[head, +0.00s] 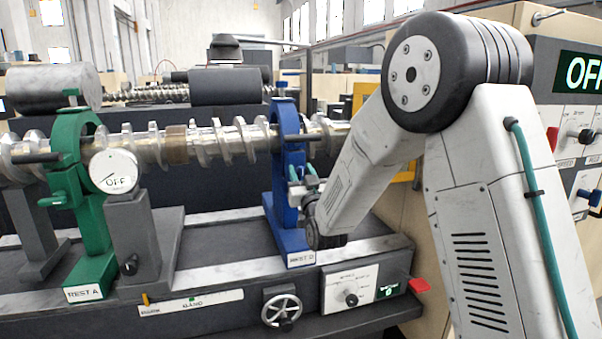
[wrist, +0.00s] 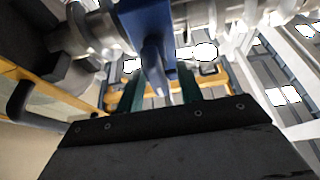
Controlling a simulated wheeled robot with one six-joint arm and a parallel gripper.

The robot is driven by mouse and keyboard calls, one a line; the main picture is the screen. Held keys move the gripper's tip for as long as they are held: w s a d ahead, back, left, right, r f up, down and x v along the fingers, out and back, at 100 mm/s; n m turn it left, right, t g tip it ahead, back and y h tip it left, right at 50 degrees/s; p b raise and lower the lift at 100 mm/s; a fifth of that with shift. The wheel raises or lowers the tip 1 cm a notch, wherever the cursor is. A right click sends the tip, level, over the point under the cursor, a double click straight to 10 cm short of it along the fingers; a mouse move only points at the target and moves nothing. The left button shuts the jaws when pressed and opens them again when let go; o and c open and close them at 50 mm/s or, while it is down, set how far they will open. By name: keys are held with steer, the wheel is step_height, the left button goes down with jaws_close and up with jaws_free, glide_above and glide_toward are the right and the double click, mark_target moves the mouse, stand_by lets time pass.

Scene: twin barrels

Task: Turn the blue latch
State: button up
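The blue rest (head: 285,150), labelled REST D, stands upright around the spiral shaft in the head view. My gripper (head: 302,174) is at its right side, with teal fingers pointing toward it. In the wrist view the blue latch (wrist: 152,80) is a narrow blue lever hanging from the blue rest (wrist: 151,25). It lies between the two green fingers of my gripper (wrist: 163,92). The fingers are apart, with visible gaps on both sides of the lever. In the head view my gripper largely hides the latch.
A green rest (head: 93,215), labelled REST A, and a grey stand with an OFF dial (head: 115,172) are at the left. The spiral shaft (head: 225,140) runs across above the bed. A handwheel (head: 282,307) and a knob panel (head: 349,290) are below. A cabinet (head: 545,70) stands at right.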

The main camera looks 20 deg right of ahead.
steer(key=shift+w, duration=0.15)
jaws_close()
